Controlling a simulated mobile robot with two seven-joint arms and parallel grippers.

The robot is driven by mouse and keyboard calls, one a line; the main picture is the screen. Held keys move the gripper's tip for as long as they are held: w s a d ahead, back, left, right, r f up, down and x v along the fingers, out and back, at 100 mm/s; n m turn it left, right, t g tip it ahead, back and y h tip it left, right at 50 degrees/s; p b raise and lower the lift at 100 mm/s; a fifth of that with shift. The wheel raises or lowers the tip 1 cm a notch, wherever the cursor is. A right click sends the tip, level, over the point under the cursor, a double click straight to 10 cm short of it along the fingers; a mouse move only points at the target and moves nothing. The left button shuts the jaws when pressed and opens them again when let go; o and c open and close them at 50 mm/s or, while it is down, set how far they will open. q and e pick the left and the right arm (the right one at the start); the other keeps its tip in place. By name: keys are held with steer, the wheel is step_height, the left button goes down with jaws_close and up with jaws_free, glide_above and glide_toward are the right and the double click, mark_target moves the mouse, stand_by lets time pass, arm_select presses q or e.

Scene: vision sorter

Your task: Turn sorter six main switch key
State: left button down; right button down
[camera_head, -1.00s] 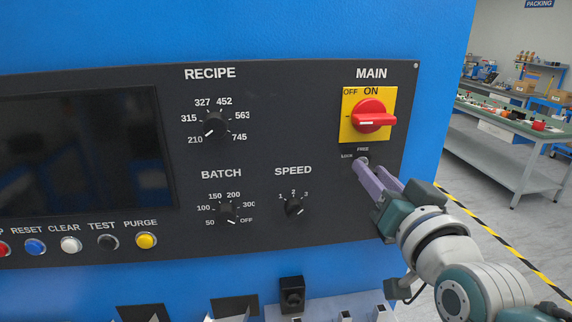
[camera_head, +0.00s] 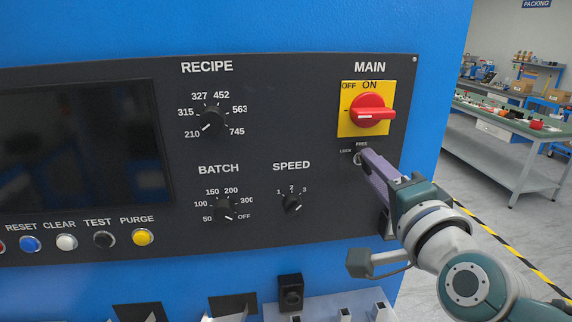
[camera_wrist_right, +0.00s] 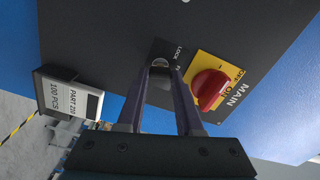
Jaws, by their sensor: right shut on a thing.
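The key switch (camera_head: 358,158) sits under the MAIN rotary switch, with LOCK and FREE printed by it. My right gripper (camera_head: 366,160) is at the key switch, its purple fingers shut on the key, which they mostly hide in the head view. In the right wrist view the key (camera_wrist_right: 160,65) shows between the fingertips of the right gripper (camera_wrist_right: 161,72). My left gripper is not in view.
The dark panel (camera_head: 330,200) on the blue machine carries RECIPE (camera_head: 212,118), BATCH (camera_head: 224,208) and SPEED (camera_head: 292,203) knobs and several push buttons along the lower left. A small black box (camera_head: 290,292) juts out below. A workbench (camera_head: 500,120) stands far right.

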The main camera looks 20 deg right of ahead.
steer(key=m, duration=0.3)
steer(key=shift+m, duration=0.3)
stand_by(0.3)
steer(key=c, duration=0.6)
jaws_free()
steer(key=shift+o, duration=0.2)
steer(key=shift+b, duration=0.3)
